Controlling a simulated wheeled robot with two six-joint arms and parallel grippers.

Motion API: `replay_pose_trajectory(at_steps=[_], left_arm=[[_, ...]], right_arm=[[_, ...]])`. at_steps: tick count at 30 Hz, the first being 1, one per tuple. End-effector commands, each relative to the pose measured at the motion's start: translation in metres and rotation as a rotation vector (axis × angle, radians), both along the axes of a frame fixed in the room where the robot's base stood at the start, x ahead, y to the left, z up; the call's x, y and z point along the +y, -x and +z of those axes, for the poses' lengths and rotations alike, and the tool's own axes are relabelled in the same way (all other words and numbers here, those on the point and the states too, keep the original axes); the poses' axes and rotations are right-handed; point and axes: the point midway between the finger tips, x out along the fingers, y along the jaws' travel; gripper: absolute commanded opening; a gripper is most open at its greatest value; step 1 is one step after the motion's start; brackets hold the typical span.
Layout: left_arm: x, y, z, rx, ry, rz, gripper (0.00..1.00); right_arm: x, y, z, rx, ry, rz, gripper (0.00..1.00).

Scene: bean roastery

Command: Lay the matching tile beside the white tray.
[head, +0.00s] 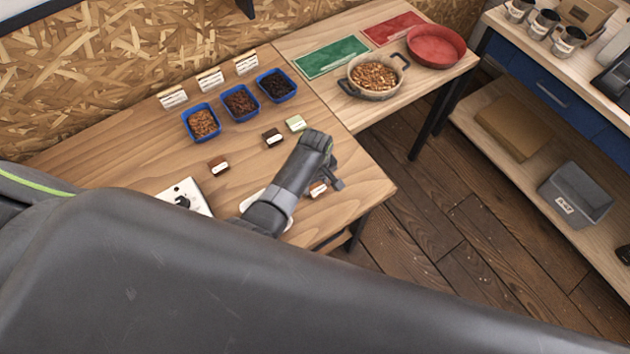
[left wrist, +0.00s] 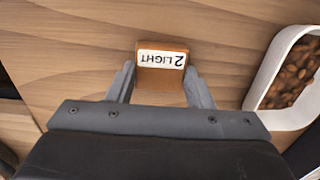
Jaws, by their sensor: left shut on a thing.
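My left gripper (left wrist: 160,84) is shut on a brown tile (left wrist: 162,75) whose white label reads "2 LIGHT". The tile also shows in the head view (head: 318,189), partly behind the gripper, near the table's front right. I cannot tell whether it touches the wood. The white tray (left wrist: 262,78) holds brown beans and lies right of the tile in the left wrist view, with a gap between. In the head view the tray (head: 250,199) is mostly hidden by my arm. Other tiles stand on the table: red-brown (head: 219,167), dark (head: 272,138) and pale green (head: 296,123). My right gripper is not in view.
Three blue trays of beans or grounds (head: 240,104) stand behind the tiles, with white cards (head: 210,79) behind them. A white panel with a black knob (head: 190,195) lies at left. A bean pan (head: 374,77), red bowl (head: 436,47) and green mat (head: 330,56) occupy the far right table.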

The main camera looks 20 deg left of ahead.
Motion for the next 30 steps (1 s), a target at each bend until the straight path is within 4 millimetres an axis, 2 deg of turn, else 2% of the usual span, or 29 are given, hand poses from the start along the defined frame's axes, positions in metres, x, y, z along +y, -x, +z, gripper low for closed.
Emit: replay_pose_trajectory(at_steps=[1, 5, 17, 23, 30], left_arm=[[0.000, 0.000, -0.001, 0.000, 0.000, 0.000, 0.51], [0.000, 0.000, 0.000, 0.000, 0.000, 0.000, 0.68], [0.000, 0.000, 0.006, 0.001, -0.001, 0.000, 0.68], [0.000, -0.001, 0.029, -0.003, 0.001, 0.000, 0.68], [-0.001, -0.001, 0.072, -0.004, 0.001, 0.000, 0.68]], right_arm=[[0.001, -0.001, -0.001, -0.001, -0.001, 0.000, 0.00], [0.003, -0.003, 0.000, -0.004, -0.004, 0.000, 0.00], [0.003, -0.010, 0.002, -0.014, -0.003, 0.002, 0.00], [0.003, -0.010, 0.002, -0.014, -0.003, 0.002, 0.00], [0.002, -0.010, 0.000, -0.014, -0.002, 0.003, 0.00]])
